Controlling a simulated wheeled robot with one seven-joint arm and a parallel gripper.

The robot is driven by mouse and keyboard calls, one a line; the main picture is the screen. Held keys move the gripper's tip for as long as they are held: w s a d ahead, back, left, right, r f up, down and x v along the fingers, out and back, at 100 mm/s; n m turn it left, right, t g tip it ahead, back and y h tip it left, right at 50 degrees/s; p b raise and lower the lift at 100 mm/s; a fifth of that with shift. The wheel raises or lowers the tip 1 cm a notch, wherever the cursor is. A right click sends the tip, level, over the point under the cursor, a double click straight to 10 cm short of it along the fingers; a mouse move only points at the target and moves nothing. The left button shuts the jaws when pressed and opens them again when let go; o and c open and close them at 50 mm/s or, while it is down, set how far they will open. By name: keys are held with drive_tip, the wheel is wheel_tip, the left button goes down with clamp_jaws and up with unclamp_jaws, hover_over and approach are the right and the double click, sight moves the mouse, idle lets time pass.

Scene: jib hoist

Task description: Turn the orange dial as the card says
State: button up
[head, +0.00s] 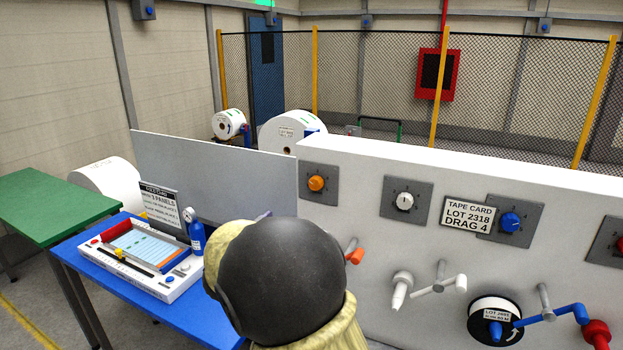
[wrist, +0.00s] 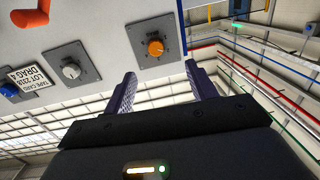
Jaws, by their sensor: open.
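The orange dial (head: 316,183) sits on a grey square plate at the left end of the white panel. In the wrist view the orange dial (wrist: 155,47) lies ahead of my gripper (wrist: 160,72), roughly between the line of its two purple fingers. The fingers are apart, with nothing between them and a gap to the dial. The card (head: 467,214) on the panel reads "TAPE CARD LOT 2318 DRAG 4"; it shows upside down in the wrist view (wrist: 28,82). In the head view my dark arm link hides most of my gripper. The dial's scale is too small to read.
A white dial (head: 404,201), a blue dial (head: 510,222) and a red dial (head: 620,245) are along the panel. Below are pegs, an orange-tipped lever (head: 355,256) and a tape reel (head: 494,320). A blue table (head: 195,320) with a tray device stands left.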

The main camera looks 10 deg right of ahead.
sight(314, 186)
drive_tip(key=shift+s+a+r+m+h, duration=0.15)
drive_tip(key=shift+s+r+m+h, duration=0.25)
drive_tip(key=shift+r+h, duration=0.3)
drive_tip(key=shift+w, duration=0.1)
drive_tip(key=p+x, duration=0.2)
drive_tip(key=x, duration=0.3)
drive_tip(key=p+x, duration=0.2)
drive_tip(key=x, duration=0.4)
drive_tip(key=p+x, duration=0.2)
drive_tip(key=x, duration=0.4)
drive_tip(key=shift+w+d+f, duration=0.15)
drive_tip(key=shift+d+f, duration=0.05)
drive_tip(key=shift+f, duration=0.05)
drive_tip(key=c, duration=1)
